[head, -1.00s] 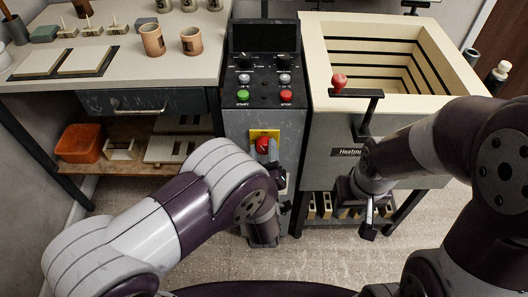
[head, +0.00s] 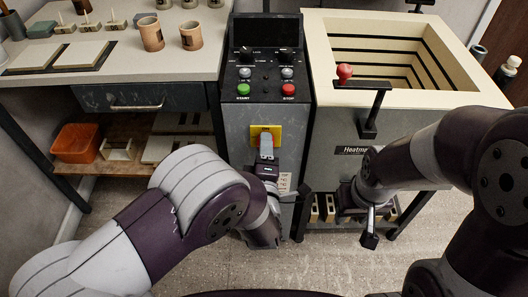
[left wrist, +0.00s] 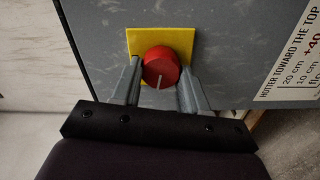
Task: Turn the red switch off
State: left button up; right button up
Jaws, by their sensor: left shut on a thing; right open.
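The red switch (left wrist: 160,67) is a round knob with a pale line on a yellow plate (head: 258,129) on the front of the grey control cabinet. In the left wrist view the pale line points toward my gripper. My left gripper (left wrist: 162,82) has one finger on each side of the knob and is shut on it. In the head view my left gripper (head: 266,152) covers the knob, and part of the yellow plate shows above it. My right gripper (head: 369,238) is open and empty, low in front of the kiln, away from the switch.
Green START (head: 243,90) and red STOP (head: 288,90) buttons sit higher on the cabinet. The kiln (head: 340,180) with a red-knobbed handle (head: 345,72) stands at right. A workbench (head: 180,60) with cups and an orange bin (head: 77,143) stand at left.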

pick_arm(q)
jog(key=shift+f+n+b, duration=0.1)
jog(key=shift+n+b, duration=0.4)
jog(key=shift+n, duration=0.6)
pick_arm(e)
jog(key=shift+f, duration=0.7)
pick_arm(q)
jog(key=o, duration=1)
jog(key=shift+o, duration=0.2)
